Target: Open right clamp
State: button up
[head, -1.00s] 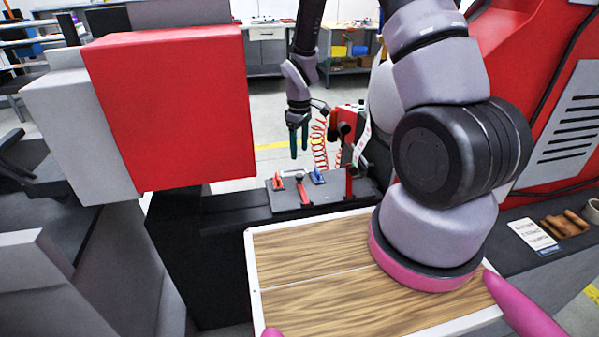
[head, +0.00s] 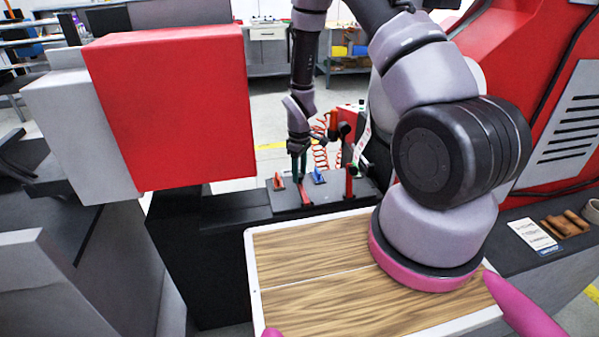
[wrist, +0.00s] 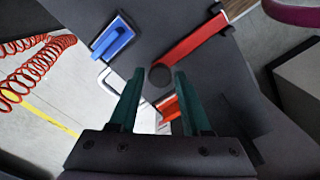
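A dark clamp plate (head: 330,196) on the machine top carries several clamps. Two red-handled clamps are at its front: a left one (head: 304,192) and a right one (head: 349,186). A long red handle (wrist: 190,57) lies beyond the right fingertip.
A red coiled hose (head: 320,155) and a red unit stand behind the plate. A large red box (head: 175,108) is at the left. A wood-topped table (head: 300,270) is in front. A card and brown rolls (head: 565,223) lie at the right.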

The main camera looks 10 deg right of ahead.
grip_shut()
dwell(1.2)
